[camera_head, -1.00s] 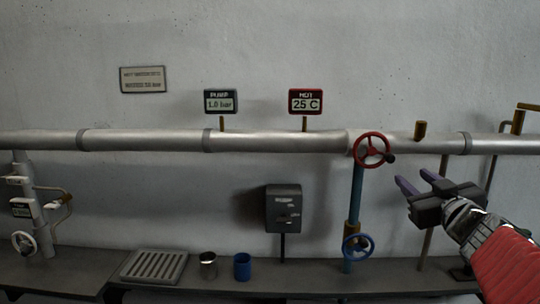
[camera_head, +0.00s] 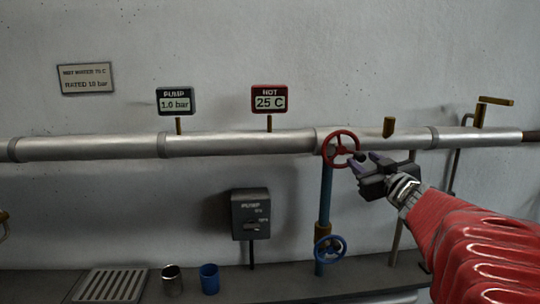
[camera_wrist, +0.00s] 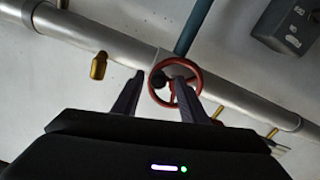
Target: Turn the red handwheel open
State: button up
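The red handwheel (camera_head: 327,146) stands on the front of the pale horizontal pipe, with a dark knob (camera_head: 360,156) on its right side. My gripper (camera_head: 367,164) reaches in from the right, its fingertips close to the knob. In the wrist view, the red handwheel (camera_wrist: 199,77) is ahead of the fingers, and the right finger overlaps it. The fingers of my gripper (camera_wrist: 158,77) are spread apart, with the knob between the tips in that view. I cannot tell whether either finger touches the wheel.
A blue handwheel (camera_head: 330,249) is on the vertical pipe below. A grey PUMP switch box (camera_head: 250,214) stands left of it. A metal cup (camera_head: 171,279), a blue cup (camera_head: 209,279) and a drain grate (camera_head: 111,285) are on the ledge. The HOT display (camera_head: 269,99) reads 25 C.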

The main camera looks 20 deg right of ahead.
jog(key=shift+w+d, duration=0.2)
jog(key=shift+w, duration=0.3)
jog(key=shift+c, duration=0.4)
grip_shut()
